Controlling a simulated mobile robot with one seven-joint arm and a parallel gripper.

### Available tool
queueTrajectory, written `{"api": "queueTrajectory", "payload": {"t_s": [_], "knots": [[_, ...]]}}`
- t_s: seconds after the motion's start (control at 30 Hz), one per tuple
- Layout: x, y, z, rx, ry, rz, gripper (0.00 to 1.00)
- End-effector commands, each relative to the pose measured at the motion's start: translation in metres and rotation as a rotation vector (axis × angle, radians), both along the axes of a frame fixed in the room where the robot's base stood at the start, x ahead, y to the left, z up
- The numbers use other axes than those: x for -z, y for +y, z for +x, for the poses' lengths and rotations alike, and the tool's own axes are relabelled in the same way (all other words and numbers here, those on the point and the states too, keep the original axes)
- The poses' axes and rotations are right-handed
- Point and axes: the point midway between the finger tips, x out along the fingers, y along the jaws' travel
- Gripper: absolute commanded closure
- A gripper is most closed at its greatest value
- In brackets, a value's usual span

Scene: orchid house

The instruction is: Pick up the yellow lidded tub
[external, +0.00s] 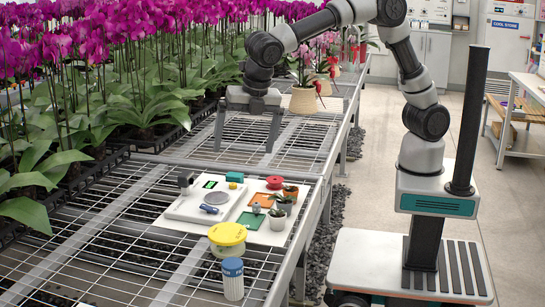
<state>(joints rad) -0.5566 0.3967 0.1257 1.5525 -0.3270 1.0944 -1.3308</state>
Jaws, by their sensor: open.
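The yellow lidded tub (228,236) stands upright on the wire-mesh bench, near the front edge of the white board. Its flat yellow lid is on top, and the lower body looks paler. My gripper (245,148) hangs from the arm above the bench, behind the white board and well apart from the tub. Its two fingers are spread wide and point down with nothing between them.
The white board (259,235) carries a scale (205,203), a red round item (274,182), an orange tray (257,201) and small potted plants (278,221). Orchids in dark trays (150,135) line the left. Mesh left of the tub (110,250) is clear.

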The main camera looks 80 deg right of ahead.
Motion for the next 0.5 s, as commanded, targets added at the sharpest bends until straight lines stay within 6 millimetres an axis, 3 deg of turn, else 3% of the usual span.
{"api": "queueTrajectory", "payload": {"t_s": [0.03, 0.2, 0.33, 0.5], "knots": [[0.036, 0.025, 0.002, -0.105, 0.023, -0.036, 0.00], [0.083, 0.070, 0.005, -0.342, 0.063, -0.113, 0.00], [0.098, 0.079, 0.005, -0.397, 0.074, -0.131, 0.00], [0.128, 0.073, 0.011, -0.399, 0.076, -0.134, 0.00]]}}
